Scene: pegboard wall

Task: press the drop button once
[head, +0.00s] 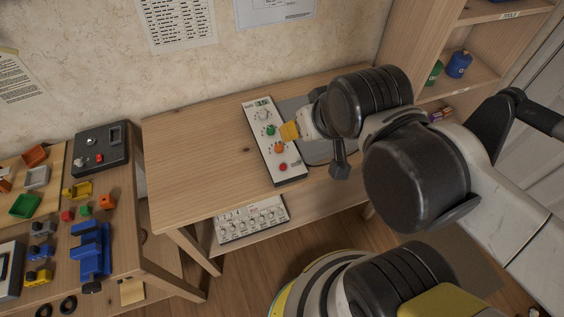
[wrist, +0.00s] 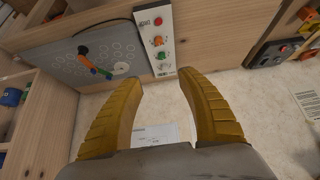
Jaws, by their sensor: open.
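A white control panel (head: 289,176) lies on the wooden table. It carries a green button (head: 270,130), an orange button (head: 278,149), a red button (head: 283,167) and a dial (head: 261,115). Its labels are too small to read, so I cannot tell which button is the drop button. My gripper (head: 290,131) is over the panel's right side, near the green and orange buttons. In the wrist view, my gripper (wrist: 159,78) is open and empty, with the panel (wrist: 151,10) beyond its fingertips. The red (wrist: 158,21), orange (wrist: 158,41) and green (wrist: 160,55) buttons show there.
A grey board (wrist: 60,62) with holes and a coloured jointed piece (wrist: 95,65) lies beside the panel. The wooden table (head: 200,140) is clear left of the panel. A second table at left holds a dark control box (head: 103,148) and several coloured parts. Shelves (head: 480,65) stand at right.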

